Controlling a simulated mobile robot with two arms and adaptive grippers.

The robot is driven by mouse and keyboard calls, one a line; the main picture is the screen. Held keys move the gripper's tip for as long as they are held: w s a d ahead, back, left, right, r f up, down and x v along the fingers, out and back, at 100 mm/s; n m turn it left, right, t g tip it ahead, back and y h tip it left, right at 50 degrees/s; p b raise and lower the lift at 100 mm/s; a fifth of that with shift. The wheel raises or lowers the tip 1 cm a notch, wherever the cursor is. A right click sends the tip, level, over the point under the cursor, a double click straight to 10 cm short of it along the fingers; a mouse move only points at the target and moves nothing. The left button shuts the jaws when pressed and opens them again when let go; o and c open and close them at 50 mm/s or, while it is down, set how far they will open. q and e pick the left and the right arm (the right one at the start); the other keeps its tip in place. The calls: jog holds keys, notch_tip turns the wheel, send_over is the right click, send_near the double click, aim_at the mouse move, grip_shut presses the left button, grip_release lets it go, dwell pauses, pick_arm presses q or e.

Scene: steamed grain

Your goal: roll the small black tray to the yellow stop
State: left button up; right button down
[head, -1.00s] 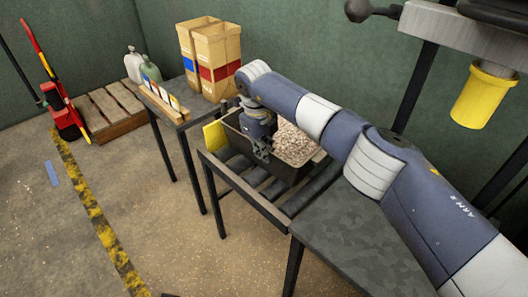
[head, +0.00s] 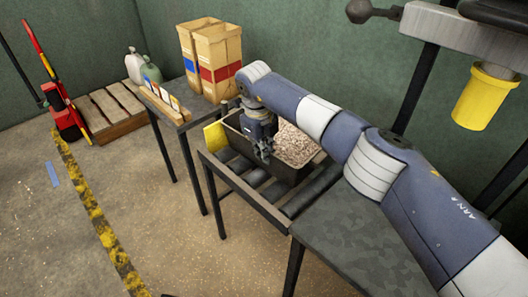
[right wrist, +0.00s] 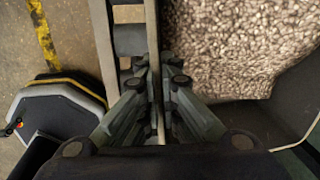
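The small black tray (head: 287,174), filled with pale grain, sits on the roller stand in the head view. The yellow stop (head: 214,136) is an upright plate at the stand's left end, close to the tray's left end; I cannot tell whether they touch. My right gripper (head: 263,151) points down at the tray's near side wall, toward its left end. In the right wrist view its fingers (right wrist: 157,85) are close together with the thin tray wall between them, and grain lies to the right. My left gripper is not in view.
The roller stand (head: 246,192) has bare rollers at the front and right of the tray. A dark table (head: 355,235) adjoins on the right. A side table (head: 185,110) with cartons (head: 219,62) stands at the back left. A yellow bucket (head: 484,97) is at upper right.

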jog(key=shift+w+a+r, duration=0.1)
jog(key=c, duration=1.7)
grip_release()
jog(key=r, duration=0.8)
jog(key=s+a+r, duration=0.1)
jog(key=r, duration=0.2)
jog(key=shift+s+r, duration=0.1)
jog(key=shift+r, duration=0.3)
